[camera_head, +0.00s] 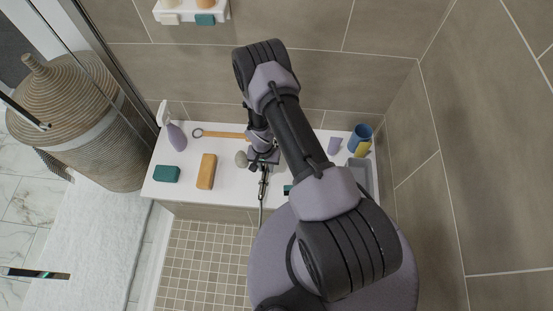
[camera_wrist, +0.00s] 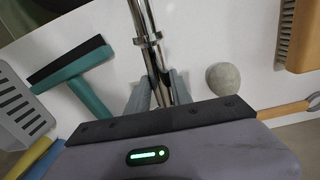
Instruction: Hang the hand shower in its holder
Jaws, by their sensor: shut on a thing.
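The chrome hand shower (camera_head: 263,185) lies at the white ledge below my arm, in the middle of the head view. A thin hose runs from it over the ledge's front edge. My gripper (camera_head: 262,160) is low over the ledge and shut on the hand shower. In the wrist view the two fingers of my gripper (camera_wrist: 161,92) close around the chrome hand shower (camera_wrist: 153,55), which runs up out of the picture. The shower's head is not clearly visible. I cannot make out the holder in either view.
A teal squeegee (camera_wrist: 92,95) and a grey stone (camera_wrist: 223,78) flank my gripper. Tiled walls border the ledge.

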